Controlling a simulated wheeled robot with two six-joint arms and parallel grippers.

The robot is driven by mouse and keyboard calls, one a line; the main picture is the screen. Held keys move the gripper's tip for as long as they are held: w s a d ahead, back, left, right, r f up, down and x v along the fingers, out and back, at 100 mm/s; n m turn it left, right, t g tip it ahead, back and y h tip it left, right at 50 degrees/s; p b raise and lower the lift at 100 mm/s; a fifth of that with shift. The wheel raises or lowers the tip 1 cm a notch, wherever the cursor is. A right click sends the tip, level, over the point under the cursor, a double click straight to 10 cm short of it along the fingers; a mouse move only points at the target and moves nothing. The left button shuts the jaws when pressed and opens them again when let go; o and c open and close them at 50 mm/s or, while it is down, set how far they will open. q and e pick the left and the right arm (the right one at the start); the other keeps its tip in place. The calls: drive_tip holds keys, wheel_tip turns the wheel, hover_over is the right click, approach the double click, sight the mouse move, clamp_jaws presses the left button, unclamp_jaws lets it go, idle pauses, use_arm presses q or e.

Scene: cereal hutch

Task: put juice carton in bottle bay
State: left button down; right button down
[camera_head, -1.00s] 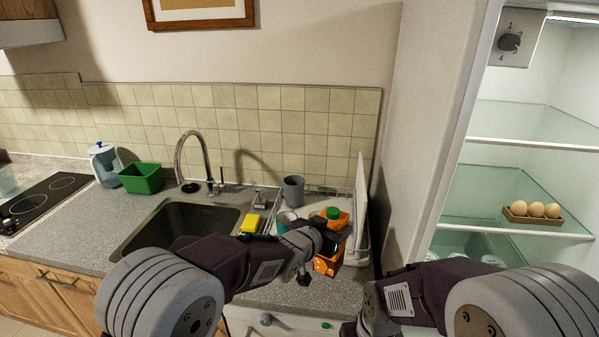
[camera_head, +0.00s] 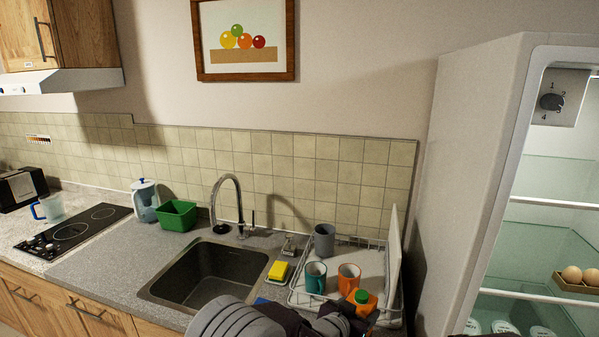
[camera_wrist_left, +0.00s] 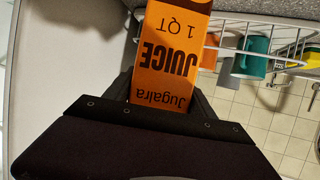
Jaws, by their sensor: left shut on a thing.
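The juice carton (camera_head: 365,300) is orange with a green cap. In the head view my left arm comes in at the bottom edge and the fingertips are hard to make out. My right gripper is out of view. I cannot make out a bottle bay in either view.
The dish rack (camera_head: 297,299) holds teal, orange and grey mugs and an upright white board (camera_head: 393,250). The open fridge (camera_head: 490,160) at right has glass shelves, an egg tray (camera_head: 575,287) and white-lidded tubs (camera_head: 505,327) low down. The sink (camera_head: 205,275) is at left.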

use_arm(q)
drive_tip(key=shift+f, duration=0.3)
drive_tip(key=shift+b+v, duration=0.6)
drive_tip(key=shift+v, duration=1.4)
drive_tip(key=shift+w, duration=0.1)
